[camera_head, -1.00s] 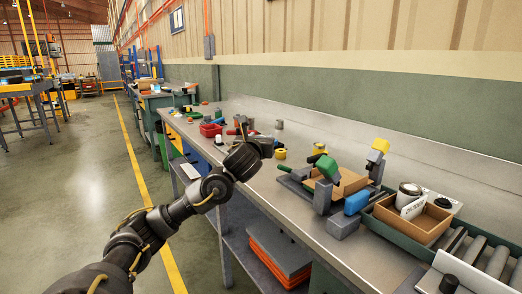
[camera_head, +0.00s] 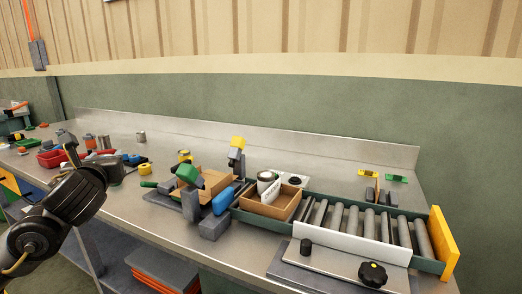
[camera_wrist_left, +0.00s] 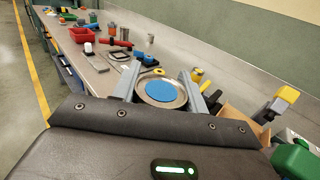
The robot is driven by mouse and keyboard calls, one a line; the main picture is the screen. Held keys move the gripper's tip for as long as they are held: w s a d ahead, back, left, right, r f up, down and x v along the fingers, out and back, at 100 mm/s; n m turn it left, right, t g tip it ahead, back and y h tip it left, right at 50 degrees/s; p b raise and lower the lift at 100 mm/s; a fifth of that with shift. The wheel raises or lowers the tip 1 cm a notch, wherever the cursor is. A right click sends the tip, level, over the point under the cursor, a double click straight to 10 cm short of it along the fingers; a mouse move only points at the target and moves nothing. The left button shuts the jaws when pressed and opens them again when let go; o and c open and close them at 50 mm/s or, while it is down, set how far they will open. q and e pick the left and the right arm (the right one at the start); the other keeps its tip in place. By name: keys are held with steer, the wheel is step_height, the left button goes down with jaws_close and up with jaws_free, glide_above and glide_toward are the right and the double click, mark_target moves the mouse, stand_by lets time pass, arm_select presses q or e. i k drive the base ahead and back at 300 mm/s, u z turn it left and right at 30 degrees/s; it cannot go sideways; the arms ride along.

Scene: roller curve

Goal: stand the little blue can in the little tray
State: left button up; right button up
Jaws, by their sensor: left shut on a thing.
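My left gripper (camera_head: 72,155) is at the left of the head view, above the workbench (camera_head: 130,204). In the left wrist view its two fingers (camera_wrist_left: 160,92) are shut on a round thing with a silver rim and a blue disc, which I take for the little blue can (camera_wrist_left: 160,90). I see its round end face; its side is hidden, and the head view does not show it clearly. A small red open tray (camera_head: 51,159) lies on the bench at the left, also in the left wrist view (camera_wrist_left: 83,35). I cannot tell if it is the little tray. My right gripper is not in view.
A roller conveyor (camera_head: 338,255) with a yellow end plate (camera_head: 443,241) fills the right. An open cardboard box (camera_head: 272,205) is at its left end. Clamps with green (camera_head: 187,174) and yellow (camera_head: 238,142) parts stand beside another box. Small items crowd the bench's left.

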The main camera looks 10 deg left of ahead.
mark_target(278, 210)
steer(key=k, duration=1)
